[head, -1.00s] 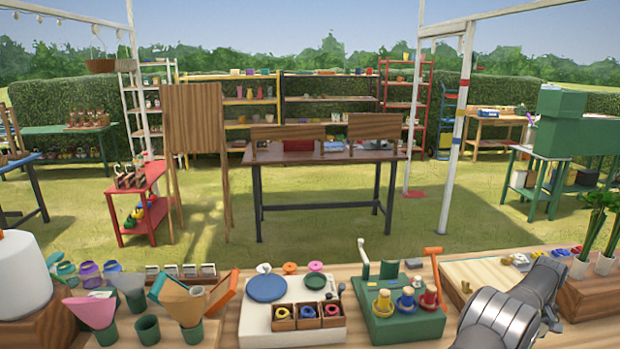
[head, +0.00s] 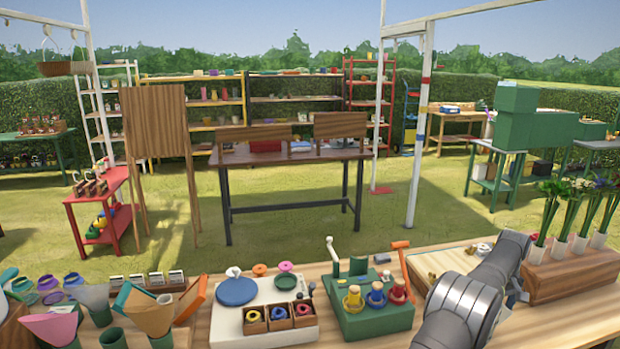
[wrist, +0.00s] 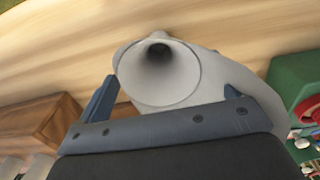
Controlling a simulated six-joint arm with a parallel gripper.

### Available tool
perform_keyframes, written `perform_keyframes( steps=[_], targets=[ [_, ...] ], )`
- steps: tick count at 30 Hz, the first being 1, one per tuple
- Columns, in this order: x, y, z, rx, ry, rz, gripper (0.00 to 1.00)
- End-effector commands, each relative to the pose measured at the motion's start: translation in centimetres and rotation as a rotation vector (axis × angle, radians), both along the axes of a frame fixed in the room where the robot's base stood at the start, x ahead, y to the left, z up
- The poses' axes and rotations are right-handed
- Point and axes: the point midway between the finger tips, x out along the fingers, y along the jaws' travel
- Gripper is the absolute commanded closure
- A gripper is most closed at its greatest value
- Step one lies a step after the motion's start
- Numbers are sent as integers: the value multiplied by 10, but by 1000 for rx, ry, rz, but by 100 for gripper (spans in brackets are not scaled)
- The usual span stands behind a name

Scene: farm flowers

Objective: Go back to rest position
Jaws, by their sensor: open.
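In the wrist view my gripper (wrist: 170,88) is open, with its two blue fingers spread wide. A pale grey, funnel-like body with a round dark opening (wrist: 157,58) shows beyond and between the fingers. I cannot tell what it is or whether the fingers touch it. In the head view my grey arm (head: 465,300) reaches up from the lower right over the worktable (head: 590,320). The gripper itself is mostly hidden behind the arm there.
A wooden block with white flower vases (head: 560,285) stands right of my arm. A green stand with coloured spools (head: 375,318) and a white board with a blue disc (head: 262,320) are to its left. Funnels and cups (head: 50,325) crowd the far left.

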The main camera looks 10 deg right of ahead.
Motion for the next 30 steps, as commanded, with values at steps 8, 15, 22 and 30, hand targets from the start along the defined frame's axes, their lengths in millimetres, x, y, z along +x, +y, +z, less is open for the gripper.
perform_keyframes(
  steps=[8,15,22,30],
  targets=[
    [-1,1,-58,3,2,0,3],
    [0,-1,-10,-4,-3,0,3],
    [-39,-2,10,-1,-1,-2,3],
    [-86,-5,38,-1,-1,-3,3]
  ],
)
